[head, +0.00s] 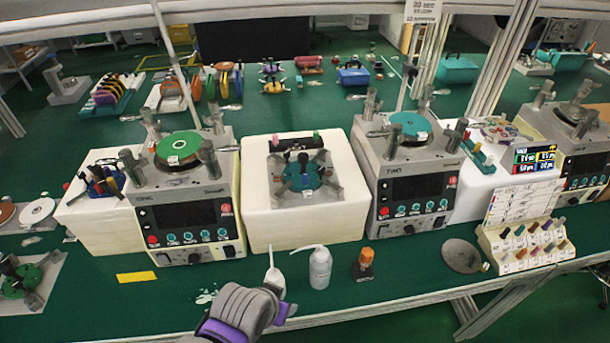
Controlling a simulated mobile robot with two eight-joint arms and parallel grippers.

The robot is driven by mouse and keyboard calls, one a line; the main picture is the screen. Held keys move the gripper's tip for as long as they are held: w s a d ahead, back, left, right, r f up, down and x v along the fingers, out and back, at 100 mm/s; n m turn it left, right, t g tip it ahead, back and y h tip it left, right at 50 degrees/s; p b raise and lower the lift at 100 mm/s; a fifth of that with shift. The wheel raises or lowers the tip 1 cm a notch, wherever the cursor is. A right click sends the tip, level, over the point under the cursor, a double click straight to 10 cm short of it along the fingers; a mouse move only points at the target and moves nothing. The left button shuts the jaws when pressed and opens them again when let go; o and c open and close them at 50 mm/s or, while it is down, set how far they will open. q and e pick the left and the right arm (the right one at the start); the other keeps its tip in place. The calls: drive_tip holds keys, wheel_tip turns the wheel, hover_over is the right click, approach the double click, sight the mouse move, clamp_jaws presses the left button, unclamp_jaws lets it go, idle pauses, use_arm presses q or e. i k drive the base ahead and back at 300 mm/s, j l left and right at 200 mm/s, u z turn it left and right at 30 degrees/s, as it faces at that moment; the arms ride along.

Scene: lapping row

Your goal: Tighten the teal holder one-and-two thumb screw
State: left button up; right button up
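The teal holder (316,178) lies on a grey plate on top of the white block (262,220) in the middle of the head view. Dark arms and small knobs sit around its rim; the thumb screws are too small to tell apart or to read their numbers. A grey and purple part of my arm, seemingly the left gripper (277,312), shows at the bottom centre, in front of the block and well apart from the holder. Its fingers are not clear. My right gripper is not in view.
Grey lapping machines stand left (190,215) and right (408,190) of the block. A dark bar (297,143) lies behind the holder. A white wash bottle (320,268), an orange-topped item (365,262) and a yellow card (137,277) are near the front edge.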

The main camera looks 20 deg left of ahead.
sight(322, 170)
drive_tip(key=i+l+u, duration=0.15)
drive_tip(key=u, duration=1.9)
drive_tip(key=l, duration=0.4)
drive_tip(key=k+u, duration=0.05)
